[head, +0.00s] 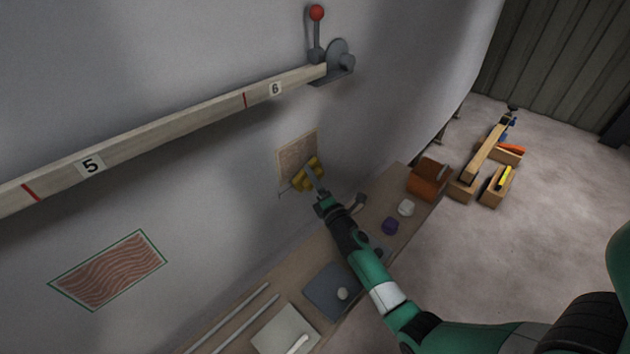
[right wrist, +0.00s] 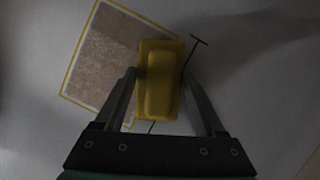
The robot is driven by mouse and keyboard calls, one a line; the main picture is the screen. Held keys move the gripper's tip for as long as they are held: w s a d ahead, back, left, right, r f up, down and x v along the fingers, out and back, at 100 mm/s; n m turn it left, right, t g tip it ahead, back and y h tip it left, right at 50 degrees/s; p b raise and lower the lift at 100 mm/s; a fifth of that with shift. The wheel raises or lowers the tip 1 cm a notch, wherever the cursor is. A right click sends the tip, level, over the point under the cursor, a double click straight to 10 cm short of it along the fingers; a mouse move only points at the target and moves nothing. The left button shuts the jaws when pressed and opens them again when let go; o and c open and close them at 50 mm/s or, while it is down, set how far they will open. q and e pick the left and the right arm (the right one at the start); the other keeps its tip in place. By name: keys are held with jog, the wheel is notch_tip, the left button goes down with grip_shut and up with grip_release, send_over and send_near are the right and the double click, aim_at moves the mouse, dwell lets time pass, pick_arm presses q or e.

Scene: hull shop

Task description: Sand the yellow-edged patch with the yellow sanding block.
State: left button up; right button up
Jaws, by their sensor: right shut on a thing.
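My right gripper (head: 314,187) is shut on the yellow sanding block (right wrist: 160,82). The block (head: 304,173) overlaps the patch's lower right part in both views. I cannot tell whether it touches the surface. The block hides that part of the patch. My left gripper is not in view.
A green-edged patch (head: 110,269) with wavy lines is at lower left. A numbered wooden batten (head: 180,121) crosses the hull above, ending at a red-knobbed lever (head: 317,38).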

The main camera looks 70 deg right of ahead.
jog(key=shift+w, duration=0.15)
jog(key=shift+r, duration=0.1)
jog(key=shift+w+r+p, duration=0.1)
jog(key=shift+r+p, duration=3.05)
jog(key=shift+p, duration=0.05)
dwell(0.3)
jog(key=shift+w+d+r+p, duration=0.1)
jog(key=shift+r+p, duration=3.2)
jog(key=shift+r, duration=0.05)
jog(key=shift+f+b, duration=3.25)
jog(key=shift+f, duration=0.1)
